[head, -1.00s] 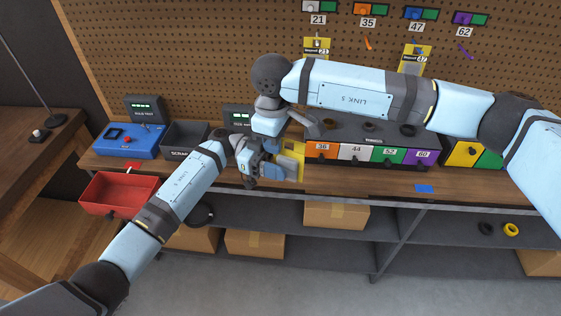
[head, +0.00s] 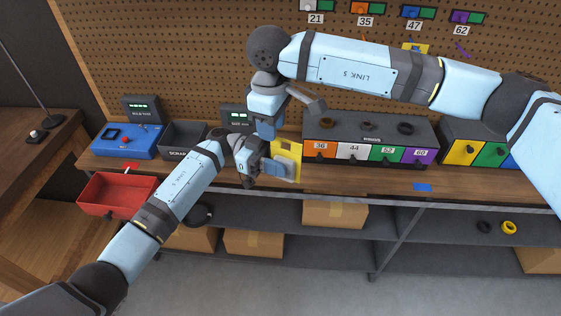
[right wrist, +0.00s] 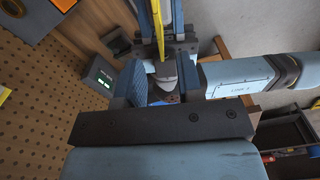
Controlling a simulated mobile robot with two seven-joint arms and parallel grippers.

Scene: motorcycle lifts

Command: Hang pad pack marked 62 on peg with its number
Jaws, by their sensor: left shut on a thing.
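My left gripper (head: 268,168) is shut on a yellow-backed pad pack (head: 291,150) with a grey pad, held in front of the bench drawers. Its number is not readable. The pack's yellow card also shows edge-on in the right wrist view (right wrist: 158,28). My right gripper (head: 267,130) points down just above the left one. In the right wrist view its fingers (right wrist: 160,85) stand apart, with the card beyond them; I see nothing clamped between them. The purple peg (head: 462,48) under the 62 label (head: 460,30) is at the pegboard's upper right and looks bare.
Pegs labelled 21, 35 and 47 line the pegboard (head: 200,60); my right arm hides much below them. A yellow pack (head: 414,47) hangs at 47.

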